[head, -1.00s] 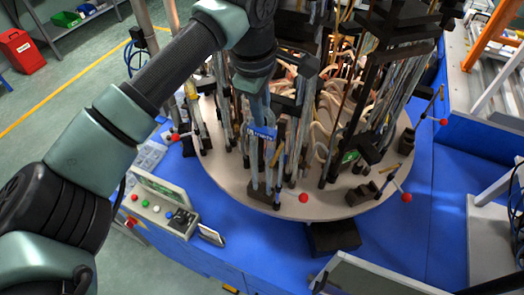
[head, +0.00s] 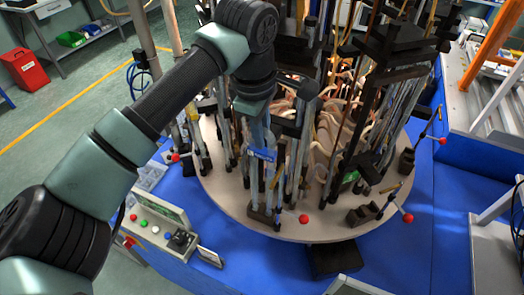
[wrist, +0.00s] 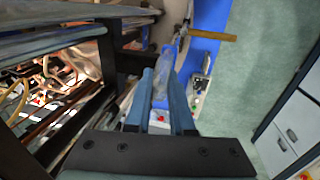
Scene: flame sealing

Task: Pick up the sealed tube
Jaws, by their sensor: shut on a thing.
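My gripper (wrist: 160,112) shows in the wrist view as two blue fingers reaching forward from a dark plate. It is shut on a pale, translucent tube with a bluish tint, the sealed tube (wrist: 164,78), which lies between the fingers. In the head view my gripper (head: 260,135) points down at the front left of the round turntable (head: 290,228), among upright metal rods. The tube cannot be made out clearly there. A blue label (head: 262,154) shows just below my gripper.
Dense dark clamps and rods (head: 375,95) crowd the turntable, close to my arm. Red ball knobs (head: 303,218) stick out at its rim. A control box (head: 160,225) with coloured buttons stands at the front left.

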